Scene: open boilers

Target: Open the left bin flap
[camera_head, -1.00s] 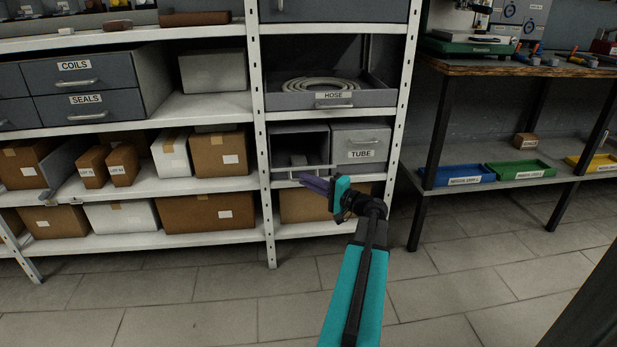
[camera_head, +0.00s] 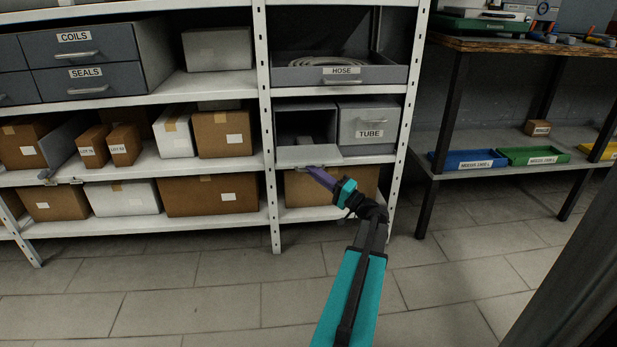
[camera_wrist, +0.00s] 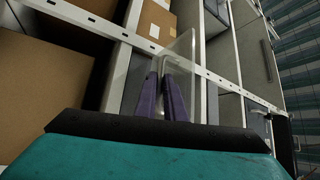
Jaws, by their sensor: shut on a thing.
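The left bin (camera_head: 306,106) is a grey open-fronted box beside the closed bin labelled TUBE (camera_head: 366,124). Its flap (camera_head: 318,156) is open, folded out at the bottom and sticking out in front of the dark opening. My gripper (camera_head: 310,169) reaches from the lower right to the flap's front edge. In the wrist view its purple fingers (camera_wrist: 165,80) are close together on the flap, which shows as a pale, see-through-looking panel (camera_wrist: 180,58). The flap's handle is hidden by the fingers.
A white shelf upright (camera_head: 268,130) stands just left of the bin. The HOSE drawer (camera_head: 340,75) is above and a cardboard box (camera_head: 335,186) is below. A workbench (camera_head: 500,48) stands to the right. The floor (camera_head: 200,300) in front is clear.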

